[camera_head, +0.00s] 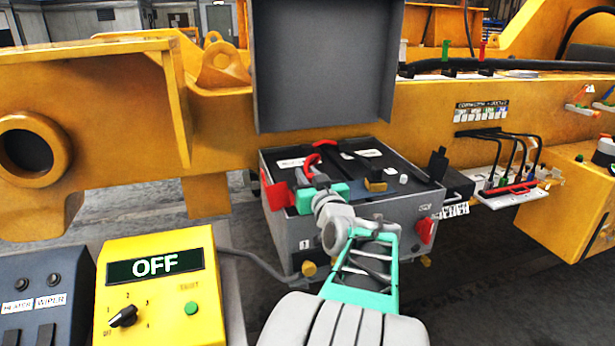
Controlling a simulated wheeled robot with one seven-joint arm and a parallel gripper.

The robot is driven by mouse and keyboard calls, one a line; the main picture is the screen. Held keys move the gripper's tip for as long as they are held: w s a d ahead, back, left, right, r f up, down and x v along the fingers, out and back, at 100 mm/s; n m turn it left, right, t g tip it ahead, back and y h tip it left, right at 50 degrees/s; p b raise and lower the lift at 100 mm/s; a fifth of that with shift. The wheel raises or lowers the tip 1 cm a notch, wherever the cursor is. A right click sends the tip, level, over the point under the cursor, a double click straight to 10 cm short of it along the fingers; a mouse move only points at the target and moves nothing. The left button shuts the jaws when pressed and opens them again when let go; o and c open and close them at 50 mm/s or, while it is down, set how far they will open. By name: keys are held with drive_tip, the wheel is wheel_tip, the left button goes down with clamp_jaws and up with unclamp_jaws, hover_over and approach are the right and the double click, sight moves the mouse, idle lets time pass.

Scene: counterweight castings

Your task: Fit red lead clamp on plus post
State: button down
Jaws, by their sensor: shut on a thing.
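The grey battery box (335,235) stands open in the middle of the view. My gripper (318,192), with teal jaws, reaches over the box's left front part. It is shut on the red lead clamp (309,164), which shows as a small red piece with a curved top just beyond the jaws. The jaws and wrist hide the clamp's lower part and whatever lies under it, so I cannot tell whether it touches a post. The plus post cannot be made out. A brass-coloured fitting (375,185) sits on the right part of the box top.
A dark raised lid panel (322,65) stands behind the box. Red blocks sit at its left corner (277,196) and right front (427,230). A yellow control box (160,290) reading OFF is front left. A yellow frame (110,110) runs behind; cabled terminals (510,190) are to the right.

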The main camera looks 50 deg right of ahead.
drive_tip(key=shift+f, duration=0.1)
drive_tip(key=c, duration=1.2)
unclamp_jaws()
drive_tip(key=shift+o, duration=0.2)
drive_tip(key=b+v, duration=0.1)
drive_tip(key=v, duration=0.7)
drive_tip(key=shift+b, duration=0.35)
drive_tip(key=shift+w, duration=0.1)
